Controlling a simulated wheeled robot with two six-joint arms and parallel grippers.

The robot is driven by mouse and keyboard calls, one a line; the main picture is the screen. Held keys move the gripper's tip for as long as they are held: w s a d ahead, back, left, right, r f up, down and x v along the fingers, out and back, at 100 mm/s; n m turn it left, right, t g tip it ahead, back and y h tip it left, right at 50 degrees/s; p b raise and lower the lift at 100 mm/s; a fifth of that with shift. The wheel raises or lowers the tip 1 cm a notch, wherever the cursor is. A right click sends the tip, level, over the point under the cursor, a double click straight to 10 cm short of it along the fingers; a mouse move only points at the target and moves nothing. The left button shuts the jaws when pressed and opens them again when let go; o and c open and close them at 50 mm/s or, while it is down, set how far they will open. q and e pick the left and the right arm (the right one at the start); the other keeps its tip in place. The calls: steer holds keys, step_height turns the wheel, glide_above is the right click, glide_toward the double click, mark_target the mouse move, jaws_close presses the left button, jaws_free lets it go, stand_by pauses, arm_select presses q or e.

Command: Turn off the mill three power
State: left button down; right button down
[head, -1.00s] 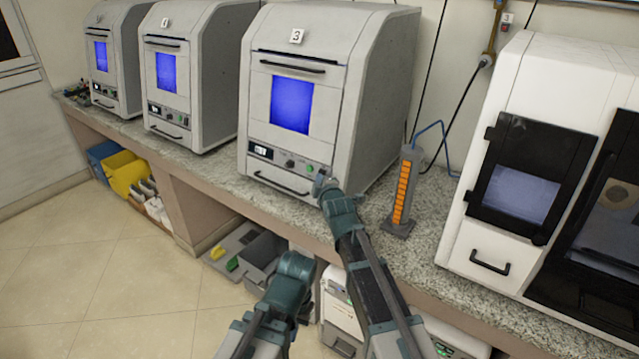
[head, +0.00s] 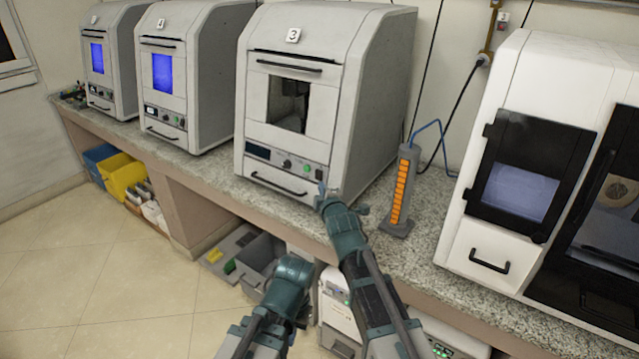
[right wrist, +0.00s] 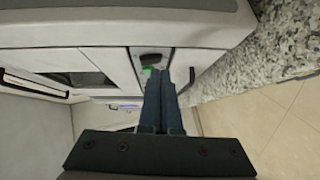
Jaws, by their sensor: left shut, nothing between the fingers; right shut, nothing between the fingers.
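Mill three (head: 375,95) is the grey box with the "3" label, in the middle of the bench in the head view. Its window (head: 287,105) is dark and its display (head: 258,151) is blank. Its panel has a knob (head: 287,163), a green button (head: 307,168) and a dark switch (head: 319,174) at the right end. The right wrist view also shows the green button (right wrist: 147,70) and dark switch (right wrist: 151,57). My right gripper (head: 321,190) is shut and empty, just below the panel's right end. My left gripper (head: 290,278) is shut, low before the bench; its fingertips are unclear.
Mill four (head: 205,80) and another mill (head: 125,60), both with blue lit windows, stand to the left. An orange-fronted column (head: 402,190) and a white machine (head: 500,130) stand to the right. Bins and a case are under the bench; floor at left is clear.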

steer(key=p+v, duration=0.1)
steer(key=v, duration=0.8)
steer(key=shift+s+a+r+p, duration=0.2)
steer(key=shift+s+a+p, duration=0.1)
steer(key=shift+s+p, duration=0.05)
steer(key=s+f+m+g+h+p, duration=0.2)
steer(key=s+f+m+g+p, duration=0.4)
steer(key=s+f+m+g, duration=0.4)
steer(key=s+d+r+m+g+h+p, duration=0.2)
steer(key=s+g, duration=0.3)
steer(key=s, duration=1)
steer(key=shift+d+r+m+g+p, duration=0.2)
steer(key=shift+m+g+p, duration=0.1)
steer(key=shift+m+p, duration=0.6)
steer(key=shift+s, duration=0.1)
